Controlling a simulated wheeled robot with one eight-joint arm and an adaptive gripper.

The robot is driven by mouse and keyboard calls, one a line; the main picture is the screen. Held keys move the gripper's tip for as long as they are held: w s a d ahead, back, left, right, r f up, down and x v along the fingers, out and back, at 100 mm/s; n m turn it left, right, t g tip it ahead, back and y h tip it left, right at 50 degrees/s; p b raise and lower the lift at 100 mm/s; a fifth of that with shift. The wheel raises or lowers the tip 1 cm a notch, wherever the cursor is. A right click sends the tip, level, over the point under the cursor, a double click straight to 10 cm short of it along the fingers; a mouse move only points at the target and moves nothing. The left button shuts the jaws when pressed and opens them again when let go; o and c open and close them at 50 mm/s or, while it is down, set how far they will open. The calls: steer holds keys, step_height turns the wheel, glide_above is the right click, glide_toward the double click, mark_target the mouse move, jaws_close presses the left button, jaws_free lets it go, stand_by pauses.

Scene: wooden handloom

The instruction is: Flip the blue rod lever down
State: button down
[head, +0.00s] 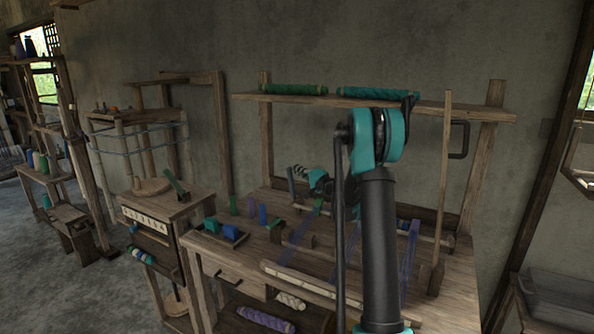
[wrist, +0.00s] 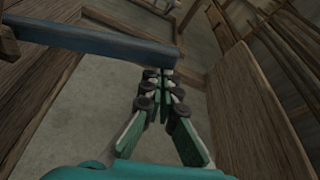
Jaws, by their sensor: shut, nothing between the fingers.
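The blue rod lever (wrist: 95,42) shows in the wrist view as a long blue bar running from the left edge to just above my fingertips. My gripper (wrist: 163,75) is shut with nothing between its green fingers. Its tips are close to the bar's free end; I cannot tell whether they touch. In the head view my gripper (head: 298,170) is above the loom table, partly behind my arm. A short dark upright rod stands beside its tips there; I cannot tell whether it is the same bar.
A shelf (head: 420,104) with green yarn rolls is behind. A cabinet (head: 170,208) with a green lever stands at left. Wooden boards flank the gripper in the wrist view.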

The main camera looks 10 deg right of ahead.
steer(key=s+a+f+n+y, duration=0.1)
steer(key=s+a+f+n, duration=0.1)
steer(key=s+a+n, duration=0.2)
steer(key=shift+s+f+y, duration=0.3)
steer(key=shift+s+f, duration=0.05)
steer(key=shift+s, duration=0.5)
steer(key=shift+a, duration=0.1)
steer(key=shift+t, duration=0.3)
steer(key=w+d+r, duration=0.2)
steer(key=shift+w+d+r, duration=0.15)
steer(key=shift+w+r, duration=0.2)
steer(key=shift+w, duration=0.05)
glide_toward(289, 170)
steer(key=shift+s+d+f, duration=0.1)
steer(key=shift+s+d, duration=0.15)
steer(key=shift+d, duration=0.2)
steer(key=shift+s+d+f, duration=0.1)
steer(key=shift+s+d, duration=0.15)
steer(key=shift+d, duration=0.25)
